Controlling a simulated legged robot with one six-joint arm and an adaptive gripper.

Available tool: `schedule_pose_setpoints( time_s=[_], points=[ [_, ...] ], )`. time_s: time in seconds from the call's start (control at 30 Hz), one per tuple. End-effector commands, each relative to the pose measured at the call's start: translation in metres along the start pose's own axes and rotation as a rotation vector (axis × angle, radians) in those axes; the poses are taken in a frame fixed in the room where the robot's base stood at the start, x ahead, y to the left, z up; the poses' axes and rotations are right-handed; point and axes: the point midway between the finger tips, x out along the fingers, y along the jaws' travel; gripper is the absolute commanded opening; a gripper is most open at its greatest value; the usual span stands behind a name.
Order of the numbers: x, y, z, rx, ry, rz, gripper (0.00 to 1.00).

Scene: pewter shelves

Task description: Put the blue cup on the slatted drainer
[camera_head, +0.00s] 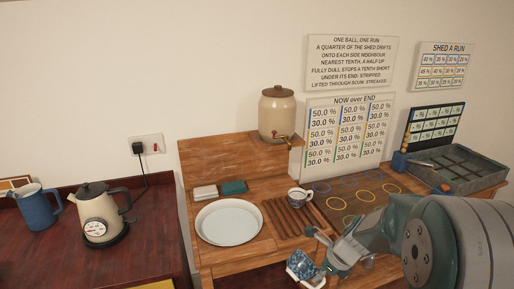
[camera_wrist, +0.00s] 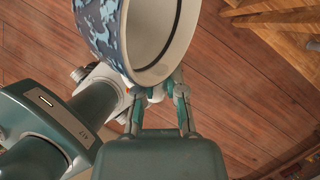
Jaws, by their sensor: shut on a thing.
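The blue cup (camera_head: 301,265), mottled blue and white outside with a pale inside, is in my gripper (camera_head: 326,262), tilted, in front of the wooden counter. In the wrist view the cup (camera_wrist: 99,27) fills the top middle, and the fingers of my gripper (camera_wrist: 158,93) meet at its near side. The fingers are shut on it; the exact contact is partly hidden. The slatted drainer (camera_head: 283,221), of dark wooden slats, lies on the counter right of a white plate, above and behind the held cup. A small white cup with dark markings (camera_head: 297,198) sits at its back right.
The white plate (camera_head: 229,222) lies left of the drainer. A stoneware dispenser (camera_head: 277,114) stands on a raised ledge behind. A dark board with coloured rings (camera_head: 350,198) lies to the right, beside a grey tray (camera_head: 457,167). A kettle (camera_head: 98,211) and blue jug (camera_head: 39,208) stand far left.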

Motion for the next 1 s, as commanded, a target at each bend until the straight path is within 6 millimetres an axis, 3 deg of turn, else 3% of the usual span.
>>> schedule_pose_setpoints(
  time_s=[0.43, 0.8, 1.0],
  points=[
    [0.048, -0.022, 0.013, -0.923, 0.110, 0.387, 0.00],
    [0.088, -0.046, 0.010, -1.743, 0.209, 0.727, 0.00],
    [0.100, -0.056, 0.008, -2.021, 0.241, 0.838, 0.00]
  ],
)
